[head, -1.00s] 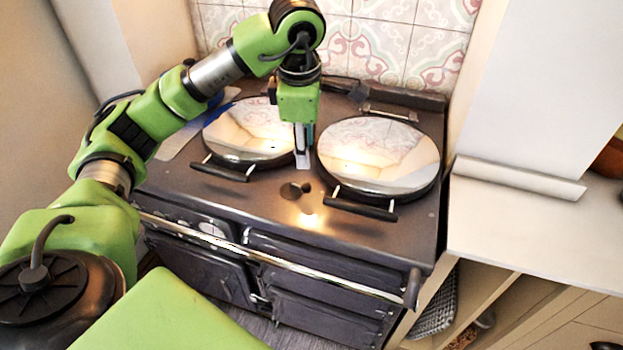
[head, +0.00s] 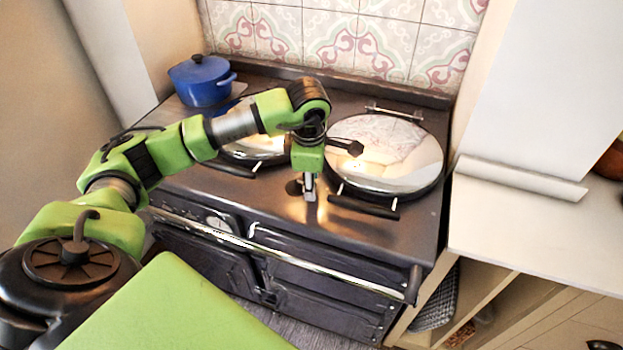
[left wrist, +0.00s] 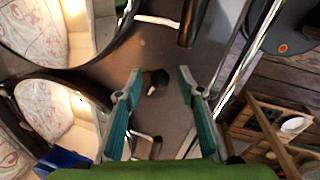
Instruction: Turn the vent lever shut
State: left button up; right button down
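The vent lever is a small dark knob (head: 293,187) on the range top, near the front between the two round lids. In the left wrist view the dark knob (left wrist: 160,77) shows between the fingertips, with a short pale end beside it. My left gripper (head: 309,194) points down at the knob and partly covers it in the head view. Its two teal fingers (left wrist: 159,72) are spread apart, with the knob in the gap and no clear contact. I cannot tell the exact fingertip height above the top. My right gripper is in neither current view.
Two shiny round lids flank the knob; the right lid (head: 385,150) has a dark front handle (head: 363,207). A blue pot (head: 202,80) stands at the back left. A rail (head: 290,255) runs along the range front. A pale counter (head: 540,235) is at the right.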

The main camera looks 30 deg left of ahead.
pick_arm(q)
grip_shut()
